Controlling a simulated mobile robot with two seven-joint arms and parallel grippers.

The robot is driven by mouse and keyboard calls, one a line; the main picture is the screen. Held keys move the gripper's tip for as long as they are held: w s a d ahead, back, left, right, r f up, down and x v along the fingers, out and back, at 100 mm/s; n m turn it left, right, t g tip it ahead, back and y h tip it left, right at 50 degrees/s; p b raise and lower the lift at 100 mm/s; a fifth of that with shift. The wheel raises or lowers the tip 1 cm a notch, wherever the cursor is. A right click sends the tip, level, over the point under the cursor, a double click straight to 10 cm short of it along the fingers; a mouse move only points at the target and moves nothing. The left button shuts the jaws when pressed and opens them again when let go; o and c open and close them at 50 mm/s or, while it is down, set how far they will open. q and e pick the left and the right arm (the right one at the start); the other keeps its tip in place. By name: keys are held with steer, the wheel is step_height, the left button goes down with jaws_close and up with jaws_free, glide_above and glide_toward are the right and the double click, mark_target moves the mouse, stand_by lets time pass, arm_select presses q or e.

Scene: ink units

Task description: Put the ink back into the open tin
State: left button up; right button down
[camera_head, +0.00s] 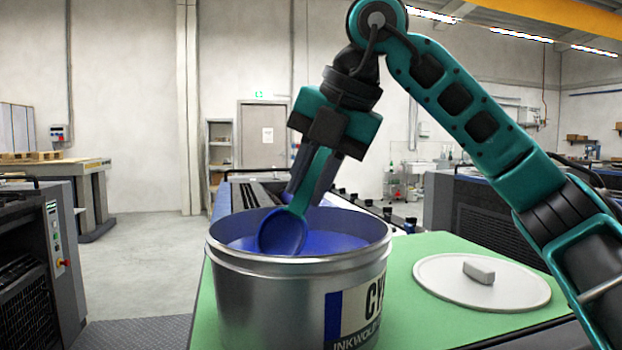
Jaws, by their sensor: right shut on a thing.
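The open tin (270,300) is a wide metal can with a label starting "CY", standing on a green surface. Blue ink (340,242) shows inside it below the rim. My right gripper (312,185) is above the tin, pointing down, and is shut on a teal spoon-like tool (311,178). The tool's round bowl (283,232) is covered in blue and is inside the tin's mouth, at the ink; its lower edge meets the ink, though how deep it sits cannot be told. My left gripper is not in view.
A round pale lid (480,283) with a block handle lies flat on the green surface (435,243) right of the tin. Dark machines stand behind it and at the left (60,250). Open floor shows at the left.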

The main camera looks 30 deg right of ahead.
arm_select(q)
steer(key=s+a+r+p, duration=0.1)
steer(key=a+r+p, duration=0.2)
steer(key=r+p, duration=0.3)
steer(key=p, duration=0.4)
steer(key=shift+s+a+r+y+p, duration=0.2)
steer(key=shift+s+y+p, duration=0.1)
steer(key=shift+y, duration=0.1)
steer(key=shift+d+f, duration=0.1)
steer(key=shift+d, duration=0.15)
